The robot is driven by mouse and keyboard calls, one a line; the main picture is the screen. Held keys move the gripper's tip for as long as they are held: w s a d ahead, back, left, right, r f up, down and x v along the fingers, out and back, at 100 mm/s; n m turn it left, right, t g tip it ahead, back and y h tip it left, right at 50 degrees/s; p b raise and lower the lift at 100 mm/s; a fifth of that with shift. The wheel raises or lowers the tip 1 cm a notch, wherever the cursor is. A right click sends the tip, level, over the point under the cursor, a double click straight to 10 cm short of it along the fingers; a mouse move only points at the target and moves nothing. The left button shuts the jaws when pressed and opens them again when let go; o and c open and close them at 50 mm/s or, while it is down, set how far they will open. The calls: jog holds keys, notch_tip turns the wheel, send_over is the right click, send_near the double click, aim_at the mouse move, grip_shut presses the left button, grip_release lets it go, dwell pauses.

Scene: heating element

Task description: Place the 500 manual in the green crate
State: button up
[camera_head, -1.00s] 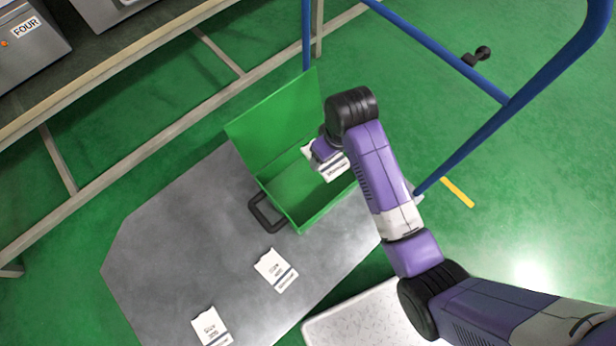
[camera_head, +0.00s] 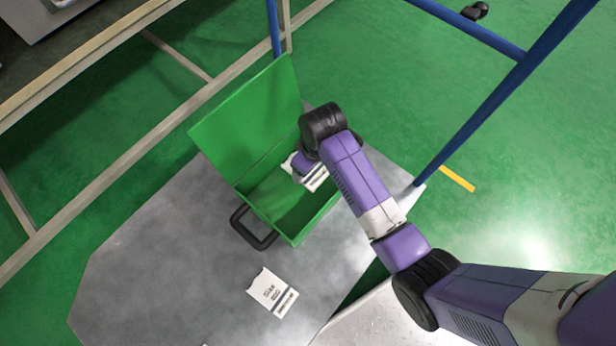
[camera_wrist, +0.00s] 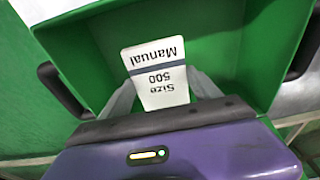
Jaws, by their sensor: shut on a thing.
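The 500 manual is a white booklet with a dark band, and its "Size 500 Manual" print reads upside down in the wrist view (camera_wrist: 160,72). My gripper (camera_wrist: 165,98) is shut on it. The green crate (camera_head: 262,222) stands open on the grey platform, its lid (camera_head: 245,115) tilted back. In the head view the manual (camera_head: 318,178) is over the crate's opening, partly hidden by my wrist. The wrist view shows the crate's green walls (camera_wrist: 95,35) around the manual. I cannot tell whether the manual touches the crate floor.
Another white manual (camera_head: 273,292) lies on the grey platform (camera_head: 170,260) in front of the crate. A dark handle (camera_head: 250,228) sticks out from the crate's side. Blue posts (camera_head: 480,110) of a cart frame rise at the right, and a beige rack (camera_head: 150,120) stands at the left.

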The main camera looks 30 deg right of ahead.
aim_at(313, 173)
notch_tip(313, 173, down, 8)
jog(key=b, duration=0.2)
jog(key=shift+b, duration=0.4)
jog(key=shift+f, duration=0.1)
jog(key=o, duration=1.6)
jog(key=r+p, duration=0.1)
jog(key=r, duration=0.3)
jog(key=s+r+p, duration=0.1)
jog(key=r+p, duration=0.1)
jog(key=r, duration=0.2)
jog(key=r+p, duration=0.2)
jog(key=r, duration=0.2)
jog(key=shift+s+d, duration=0.25)
jog(key=shift+s, duration=0.1)
jog(key=shift+w, duration=0.15)
